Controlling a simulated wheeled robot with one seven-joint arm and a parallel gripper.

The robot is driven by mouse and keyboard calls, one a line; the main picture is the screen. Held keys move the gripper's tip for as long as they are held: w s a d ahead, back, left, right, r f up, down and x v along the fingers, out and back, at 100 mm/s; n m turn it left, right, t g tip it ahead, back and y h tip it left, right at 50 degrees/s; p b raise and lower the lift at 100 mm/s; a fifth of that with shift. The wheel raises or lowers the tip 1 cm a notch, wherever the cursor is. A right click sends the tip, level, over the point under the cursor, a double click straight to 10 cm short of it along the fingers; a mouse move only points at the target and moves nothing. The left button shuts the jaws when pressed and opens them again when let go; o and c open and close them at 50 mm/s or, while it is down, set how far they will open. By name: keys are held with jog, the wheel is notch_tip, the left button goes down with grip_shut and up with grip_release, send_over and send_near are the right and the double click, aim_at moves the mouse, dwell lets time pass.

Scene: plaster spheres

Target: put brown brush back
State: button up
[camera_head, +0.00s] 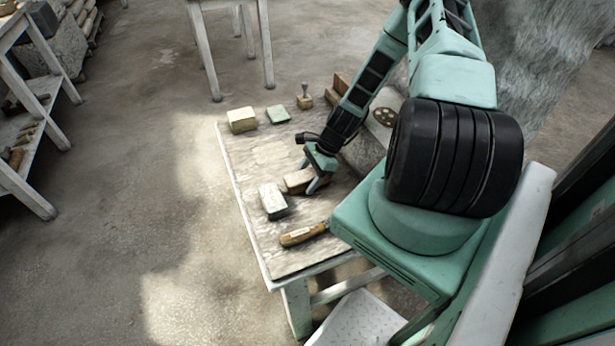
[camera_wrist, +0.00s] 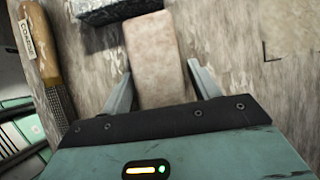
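A brown, rounded block (camera_head: 299,181), which may be the brown brush, lies on the worktable (camera_head: 240,185). No bristles show on it. In the wrist view this brown block (camera_wrist: 156,45) lies between the two fingers, with a small gap on each side. My gripper (camera_head: 312,177) is low over the table at the block and open around its near end. It also shows open in the wrist view (camera_wrist: 160,72). My gripper's body hides the near end of the block there.
A white-topped block with dark sides (camera_head: 273,200) lies close beside the brown block. A wooden-handled rasp (camera_head: 302,235) lies near the front edge. A cream block (camera_head: 241,120), a green block (camera_head: 278,115) and a stamp-like tool (camera_head: 304,98) stand at the back.

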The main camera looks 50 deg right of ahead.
jog(key=shift+r, duration=0.15)
jog(key=v, duration=1.2)
jog(key=w+a+r+n+g+h, duration=0.1)
jog(key=a+r+n+g, duration=0.1)
jog(key=a+r+n, duration=0.75)
jog(key=w+a+r+n+g+h, duration=0.15)
jog(key=a+r+n, duration=0.35)
jog(key=a, duration=0.8)
jog(key=s+a+r+n+h, duration=0.1)
jog(key=s+a+r+n, duration=0.4)
jog(key=s+a+n, duration=0.2)
jog(key=s+a+r+n+h, duration=0.1)
jog(key=s+a+r+n, duration=0.4)
jog(key=s+a+n, duration=0.3)
jog(key=shift+s+a+n+t, duration=0.25)
jog(key=shift+s+n+t, duration=0.2)
jog(key=shift+n, duration=0.2)
